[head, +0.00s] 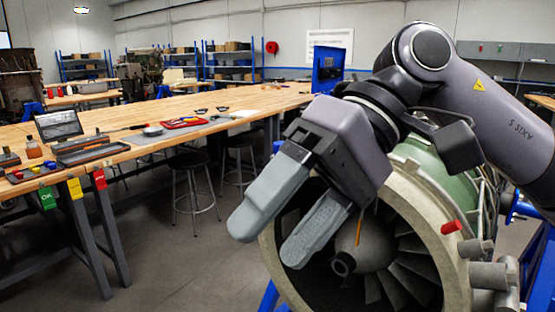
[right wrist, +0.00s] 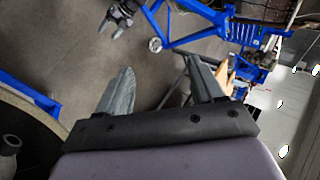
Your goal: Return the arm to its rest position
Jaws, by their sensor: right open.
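My right gripper (head: 276,234) is in front of the turbine engine (head: 430,200) in the head view, its arm coming in from the right. Its two grey fingers are apart, with nothing between them. In the right wrist view the right gripper (right wrist: 160,78) is also open and empty, with grey floor beyond it. A small dark gripper (right wrist: 118,18), which looks like my left one, shows at the top left of that view; its jaw state is unclear. The left arm is not seen in the head view.
A long wooden workbench (head: 150,141) runs along the left, with a laptop (head: 59,125), trays and a red tool tray (head: 184,122). Stools (head: 192,180) stand beside it. The turbine has a red cap (head: 451,227) on its rim. Open floor (head: 170,265) lies between bench and turbine.

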